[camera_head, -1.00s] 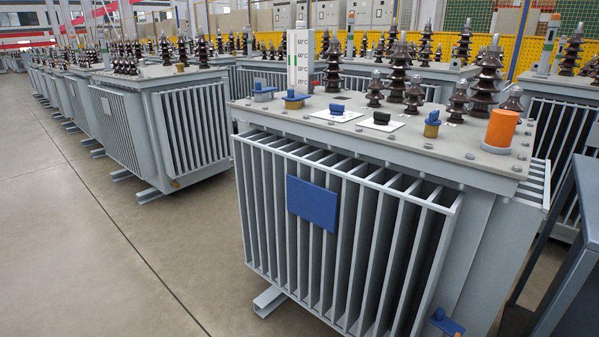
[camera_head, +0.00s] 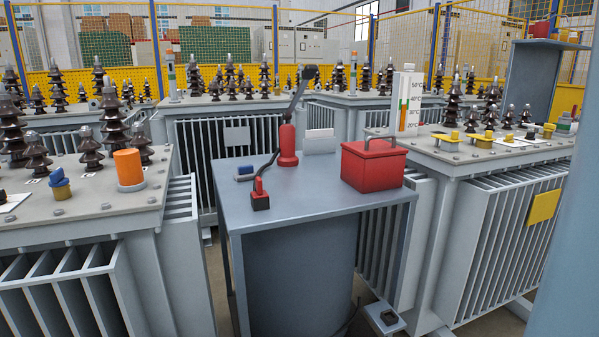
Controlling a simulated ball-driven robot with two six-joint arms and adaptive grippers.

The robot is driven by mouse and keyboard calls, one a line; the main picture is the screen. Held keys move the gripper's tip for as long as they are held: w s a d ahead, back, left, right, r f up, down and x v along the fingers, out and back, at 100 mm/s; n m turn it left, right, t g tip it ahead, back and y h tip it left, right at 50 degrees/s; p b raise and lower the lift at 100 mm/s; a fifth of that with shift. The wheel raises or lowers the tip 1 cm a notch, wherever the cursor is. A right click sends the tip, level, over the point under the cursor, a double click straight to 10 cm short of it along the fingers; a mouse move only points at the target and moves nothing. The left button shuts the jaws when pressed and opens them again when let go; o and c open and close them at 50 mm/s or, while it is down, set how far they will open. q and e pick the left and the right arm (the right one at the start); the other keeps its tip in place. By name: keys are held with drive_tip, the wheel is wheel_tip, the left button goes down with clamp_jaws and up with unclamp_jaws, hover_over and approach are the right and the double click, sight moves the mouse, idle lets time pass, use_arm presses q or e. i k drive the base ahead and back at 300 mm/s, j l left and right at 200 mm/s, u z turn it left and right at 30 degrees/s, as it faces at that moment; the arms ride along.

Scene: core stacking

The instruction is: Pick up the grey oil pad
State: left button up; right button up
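A light grey-white, block-like item (camera_head: 320,141) stands at the back edge of the grey-blue worktable (camera_head: 243,214). It may be the grey oil pad, but it is too small to be sure. It stands between a red cylindrical tool with a black hose (camera_head: 288,150) and a red box with a handle (camera_head: 373,166). Neither of my grippers shows in the head view.
A small blue-and-grey item (camera_head: 245,173) and a red-and-black block (camera_head: 260,196) lie on the table's left part. Finned transformers stand left (camera_head: 75,200) and right (camera_head: 480,160) of the table. A blurred blue-grey surface fills the right edge.

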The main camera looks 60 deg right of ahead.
sight(245, 172)
drive_tip(key=z, duration=1.4)
